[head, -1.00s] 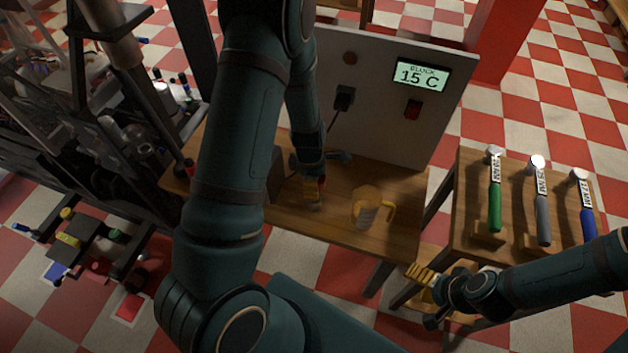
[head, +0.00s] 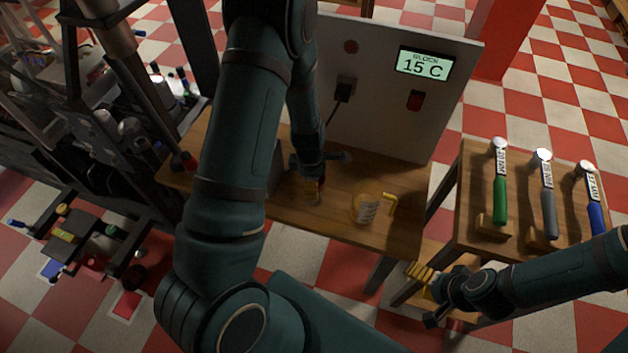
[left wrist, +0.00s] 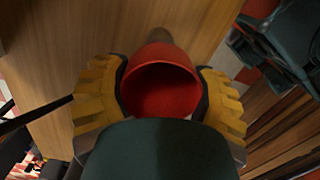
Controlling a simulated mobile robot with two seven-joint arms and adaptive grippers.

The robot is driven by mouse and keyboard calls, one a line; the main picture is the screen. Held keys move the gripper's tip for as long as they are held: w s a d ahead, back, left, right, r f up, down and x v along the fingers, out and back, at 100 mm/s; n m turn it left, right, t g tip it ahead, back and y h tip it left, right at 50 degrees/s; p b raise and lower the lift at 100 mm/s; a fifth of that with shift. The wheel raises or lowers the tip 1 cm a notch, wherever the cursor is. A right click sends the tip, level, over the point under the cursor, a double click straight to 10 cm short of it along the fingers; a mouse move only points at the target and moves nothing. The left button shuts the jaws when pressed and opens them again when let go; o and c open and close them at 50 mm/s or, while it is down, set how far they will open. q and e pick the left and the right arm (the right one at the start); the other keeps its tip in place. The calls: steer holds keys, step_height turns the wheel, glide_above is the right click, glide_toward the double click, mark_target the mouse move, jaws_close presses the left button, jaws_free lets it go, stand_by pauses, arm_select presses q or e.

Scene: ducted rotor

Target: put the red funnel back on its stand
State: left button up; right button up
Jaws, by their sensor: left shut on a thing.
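The red funnel (left wrist: 160,88) is in the left wrist view, its wide mouth facing the camera and its narrow end pointing away over the wooden table. My left gripper (left wrist: 160,98) is shut on it, one yellow ridged finger on each side. In the head view my left gripper (head: 314,190) is low over the wooden table (head: 345,225), and the funnel is mostly hidden there. I cannot pick out its stand. My right gripper (head: 428,292) is near the lower right, apart from the funnel; I cannot tell how far its fingers are open.
A yellow-handled clear jug (head: 367,208) stands right of my left gripper. A panel (head: 385,110) reading "BLOCK 15 C" rises behind, with a plugged-in cable. A side table (head: 470,190) holds green, grey and blue-handled tools. Dark racks (head: 110,130) crowd the left.

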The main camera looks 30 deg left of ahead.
arm_select(q)
steer(key=shift+f+b, duration=0.6)
steer(key=shift+f, duration=0.25)
steer(key=o, duration=1.2)
steer(key=shift+r, duration=0.15)
steer(key=r, duration=1.1)
steer(key=shift+s+a+r, duration=0.15)
steer(key=shift+a+r, duration=0.2)
